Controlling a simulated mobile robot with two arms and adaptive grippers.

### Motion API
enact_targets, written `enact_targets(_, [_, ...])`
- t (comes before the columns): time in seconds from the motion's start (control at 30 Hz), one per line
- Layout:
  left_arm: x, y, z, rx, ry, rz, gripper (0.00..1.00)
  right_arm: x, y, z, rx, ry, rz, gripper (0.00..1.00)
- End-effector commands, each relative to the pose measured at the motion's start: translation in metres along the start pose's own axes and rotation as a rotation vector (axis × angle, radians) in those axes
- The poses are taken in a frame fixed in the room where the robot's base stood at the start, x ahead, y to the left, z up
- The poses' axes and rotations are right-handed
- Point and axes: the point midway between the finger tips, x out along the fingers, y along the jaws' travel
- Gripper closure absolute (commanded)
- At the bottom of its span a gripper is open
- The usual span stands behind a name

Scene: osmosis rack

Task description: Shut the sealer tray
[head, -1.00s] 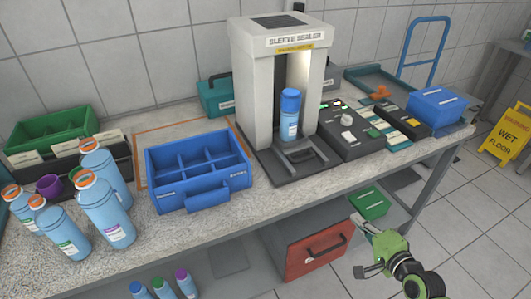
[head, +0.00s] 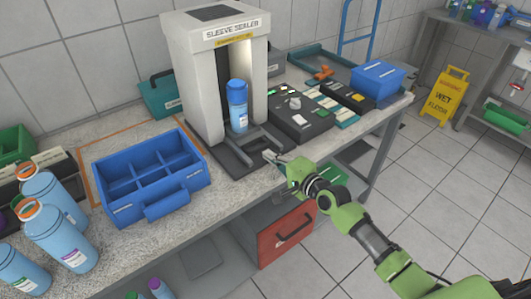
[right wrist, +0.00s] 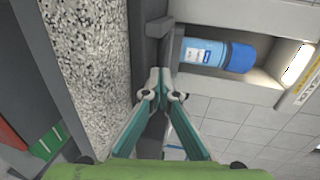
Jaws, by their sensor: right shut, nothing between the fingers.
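The white sleeve sealer (head: 190,90) stands on the speckled bench. Its dark grey tray (head: 232,157) sticks out at the front, with a raised handle bar at its front edge. A blue bottle (head: 238,112) stands upright in the sealer opening; it also shows in the right wrist view (right wrist: 205,53). My right gripper (head: 270,155) is shut and empty, close to the tray's front. In the right wrist view its fingertips (right wrist: 160,76) are just by the dark tray handle (right wrist: 157,28); I cannot tell whether they touch. My left gripper is not in view.
A blue divided crate (head: 165,205) stands left of the sealer, with several blue bottles (head: 65,230) further left. A dark control panel (head: 293,122) sits close on the right. A red drawer (head: 285,235) is below the bench.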

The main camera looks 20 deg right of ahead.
Motion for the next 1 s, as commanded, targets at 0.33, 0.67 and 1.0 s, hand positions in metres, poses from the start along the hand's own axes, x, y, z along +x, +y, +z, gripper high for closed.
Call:
enact_targets(0.33, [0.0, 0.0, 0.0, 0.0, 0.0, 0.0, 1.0, 0.026, 0.0, 0.0, 0.0, 0.0, 0.0, 1.0])
enact_targets(0.67, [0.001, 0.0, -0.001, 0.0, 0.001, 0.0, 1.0, 0.027, 0.0, 0.0, 0.001, 0.0, -0.001, 1.0])
enact_targets(1.0, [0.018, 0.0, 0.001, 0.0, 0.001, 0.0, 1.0, 0.066, -0.007, 0.0, 0.001, 0.001, -0.002, 1.0])
